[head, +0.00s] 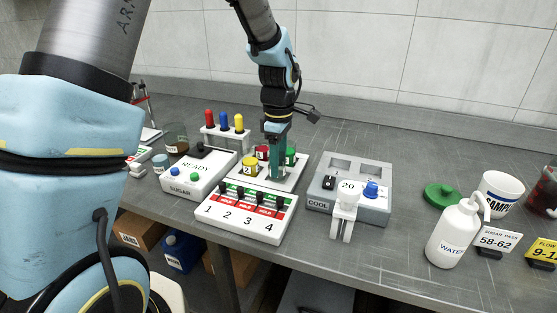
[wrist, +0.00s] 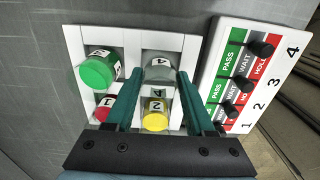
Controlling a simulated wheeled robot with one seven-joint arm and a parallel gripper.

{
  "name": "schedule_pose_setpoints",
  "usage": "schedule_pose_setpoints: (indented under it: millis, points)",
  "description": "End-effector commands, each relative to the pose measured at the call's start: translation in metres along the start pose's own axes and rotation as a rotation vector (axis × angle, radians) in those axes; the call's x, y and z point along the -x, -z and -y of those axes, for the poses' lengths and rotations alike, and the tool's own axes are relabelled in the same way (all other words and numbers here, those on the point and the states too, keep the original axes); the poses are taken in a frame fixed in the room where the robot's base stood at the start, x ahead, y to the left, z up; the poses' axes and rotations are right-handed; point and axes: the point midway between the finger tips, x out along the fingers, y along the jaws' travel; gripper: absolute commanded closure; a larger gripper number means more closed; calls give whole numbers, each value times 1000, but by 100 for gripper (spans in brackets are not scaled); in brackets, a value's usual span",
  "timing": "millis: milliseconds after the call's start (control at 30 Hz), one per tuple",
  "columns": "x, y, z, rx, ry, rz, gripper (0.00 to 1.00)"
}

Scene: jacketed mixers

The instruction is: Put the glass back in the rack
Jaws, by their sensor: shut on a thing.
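A white rack (head: 298,181) stands on the bench with several small glasses: a yellow-topped one (head: 250,167), a red-topped one (head: 262,152) and a green-topped one (head: 290,156). In the wrist view the rack (wrist: 187,50) holds the green-topped (wrist: 97,70), red-topped (wrist: 103,106) and yellow-topped (wrist: 155,117) glasses. My gripper (wrist: 158,72) is shut on a grey-topped glass (wrist: 160,66) over one corner of the rack. In the head view my gripper (head: 277,170) hides that glass. I cannot tell whether its bottom touches the rack.
A switch panel (head: 245,217) numbered 1 to 4 stands in front of the rack. A sugar box (head: 198,172) is left, the COOL unit (head: 320,205) right. A stand with coloured-topped tubes (head: 225,133) is behind. A white water bottle (head: 455,235) and mug (head: 502,190) stand further right.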

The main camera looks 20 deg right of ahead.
Motion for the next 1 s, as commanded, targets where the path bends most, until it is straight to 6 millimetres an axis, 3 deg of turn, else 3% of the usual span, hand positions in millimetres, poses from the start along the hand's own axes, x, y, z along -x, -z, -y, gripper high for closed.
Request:
schedule_pose_setpoints:
  millis: [400, 433, 733, 900, 1000]
  points:
    - [-4, 0, 0, 0, 0, 0, 100]
    - [-4, 0, 0, 0, 0, 0, 45]
    - [-4, 0, 0, 0, 0, 0, 11]
    - [-4, 0, 0, 0, 0, 0, 11]
    - [-4, 0, 0, 0, 0, 0, 1]
